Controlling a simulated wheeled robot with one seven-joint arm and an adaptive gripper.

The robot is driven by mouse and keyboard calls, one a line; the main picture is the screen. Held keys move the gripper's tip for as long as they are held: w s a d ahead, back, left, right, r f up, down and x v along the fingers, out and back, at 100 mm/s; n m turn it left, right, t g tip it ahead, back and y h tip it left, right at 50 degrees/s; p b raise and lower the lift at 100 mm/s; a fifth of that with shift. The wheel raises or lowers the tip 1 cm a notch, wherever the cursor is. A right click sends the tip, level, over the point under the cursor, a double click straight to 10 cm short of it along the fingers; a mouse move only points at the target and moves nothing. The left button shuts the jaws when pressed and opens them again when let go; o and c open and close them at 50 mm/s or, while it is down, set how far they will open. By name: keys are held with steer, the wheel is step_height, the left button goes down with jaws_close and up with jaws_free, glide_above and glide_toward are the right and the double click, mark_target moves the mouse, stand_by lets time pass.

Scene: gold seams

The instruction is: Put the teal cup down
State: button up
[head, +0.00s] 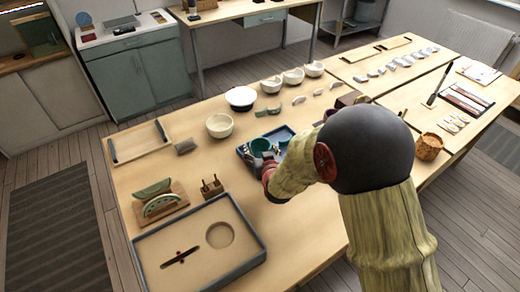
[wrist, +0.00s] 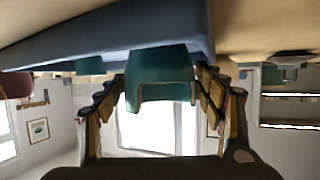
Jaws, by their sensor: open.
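A teal cup (head: 261,146) is at the blue tray (head: 242,154) near the middle of the table. In the wrist view, which is upside down, the teal cup (wrist: 160,75) is between the fingers of my gripper (wrist: 162,88), next to the edge of the blue tray (wrist: 60,45). The fingers stand apart on either side of the cup, with small gaps. I cannot tell whether the cup's base touches the tray. My arm hides much of my gripper and the tray's near part in the head view.
Another teal piece (wrist: 90,65) shows beyond in the wrist view. White bowls (head: 241,98) stand behind the tray. A wooden block stand (head: 211,188), a green piece in a rack (head: 160,205) and a grey-rimmed tray (head: 255,255) lie to the left. A woven basket (head: 429,147) stands right.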

steer(key=p+v, duration=0.3)
steer(key=v, duration=0.8)
steer(key=shift+s+d+r, duration=0.1)
steer(key=shift+s, duration=0.3)
steer(key=s+d+r+g, duration=0.2)
steer(key=d+r, duration=0.3)
steer(key=r, duration=0.2)
steer(key=s+d+r+m+g+h, duration=0.1)
steer(key=s+d+r, duration=0.3)
steer(key=s, duration=0.4)
steer(key=s+d+r+g+h, duration=0.1)
steer(key=s+d+r, duration=0.3)
steer(key=s, duration=0.4)
steer(key=s+d+r+m+g+h, duration=0.1)
steer(key=s+d+r+g, duration=0.2)
steer(key=s, duration=0.5)
steer(key=shift+s+d+r+m+p, duration=0.3)
steer(key=shift+s+d+r+p, duration=0.1)
steer(key=shift+d+r, duration=0.45)
steer(key=shift+d+f, duration=0.1)
